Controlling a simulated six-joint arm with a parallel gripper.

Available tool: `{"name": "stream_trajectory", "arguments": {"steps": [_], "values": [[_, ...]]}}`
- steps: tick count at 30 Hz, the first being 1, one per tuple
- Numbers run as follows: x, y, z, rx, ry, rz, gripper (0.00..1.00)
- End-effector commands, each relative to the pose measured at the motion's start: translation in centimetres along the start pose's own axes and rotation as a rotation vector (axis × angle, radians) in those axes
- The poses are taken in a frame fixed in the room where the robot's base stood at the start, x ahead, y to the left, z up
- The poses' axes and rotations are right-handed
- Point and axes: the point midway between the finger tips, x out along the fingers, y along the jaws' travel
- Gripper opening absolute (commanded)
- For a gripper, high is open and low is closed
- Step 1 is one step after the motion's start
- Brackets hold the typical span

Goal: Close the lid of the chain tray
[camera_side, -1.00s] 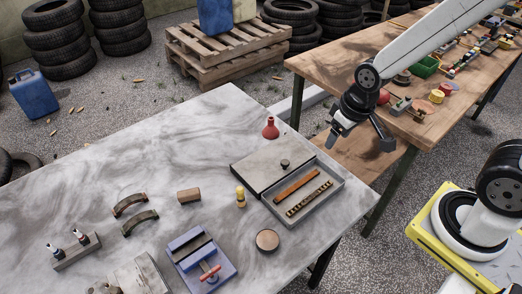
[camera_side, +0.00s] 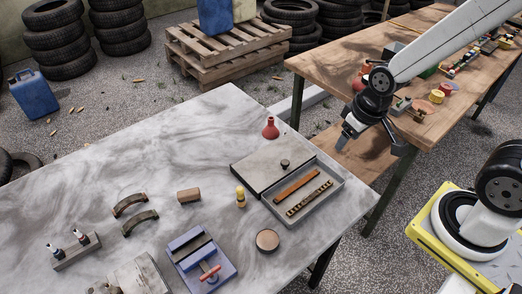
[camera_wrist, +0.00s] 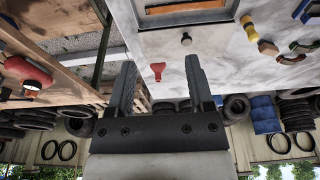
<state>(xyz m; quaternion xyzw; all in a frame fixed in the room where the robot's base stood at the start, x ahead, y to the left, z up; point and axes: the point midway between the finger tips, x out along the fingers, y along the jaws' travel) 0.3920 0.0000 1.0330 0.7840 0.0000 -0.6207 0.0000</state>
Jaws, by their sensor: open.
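The chain tray (camera_side: 330,200) is a shallow grey box on the marble-topped table. A chain (camera_side: 309,199) and an orange-brown strip (camera_side: 296,185) lie in its uncovered part. Its flat grey lid (camera_side: 262,165) lies level towards the back left, with a small dark knob (camera_side: 285,163) near the uncovered side. In the wrist view, the knob (camera_wrist: 186,40) stands beyond my fingers and the strip (camera_wrist: 185,6) is cut by the top edge. My gripper (camera_side: 370,143) is open and empty, above and to the right of the tray, apart from it.
A red flask (camera_side: 270,128) stands behind the lid. A yellow figure-like piece (camera_side: 240,197), a round disc (camera_side: 267,240) and a blue vise-like fixture (camera_side: 202,257) are left and in front of the tray. A wooden bench (camera_side: 330,75) with several small items stands behind my gripper.

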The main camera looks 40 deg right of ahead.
Motion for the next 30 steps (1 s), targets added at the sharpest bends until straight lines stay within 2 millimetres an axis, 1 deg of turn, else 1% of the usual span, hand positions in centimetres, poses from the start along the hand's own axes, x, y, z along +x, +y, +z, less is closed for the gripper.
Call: {"name": "stream_trajectory", "arguments": {"steps": [1,2,3,6,11,20,24,30], "values": [[0.0,0.0,0.0,0.000,0.000,0.000,0.50],[0.0,0.0,-0.1,0.000,0.000,0.000,0.41],[0.0,0.0,-0.1,-0.001,-0.002,0.000,0.28],[0.1,-0.1,-0.6,-0.003,-0.008,-0.001,0.00],[0.4,-0.3,-2.4,-0.013,-0.038,-0.002,0.00],[1.7,-1.3,-8.2,-0.043,-0.141,-0.005,0.00],[2.5,-1.9,-10.9,-0.060,-0.194,-0.006,0.00],[4.0,-2.8,-14.3,-0.082,-0.270,-0.005,0.00]]}}
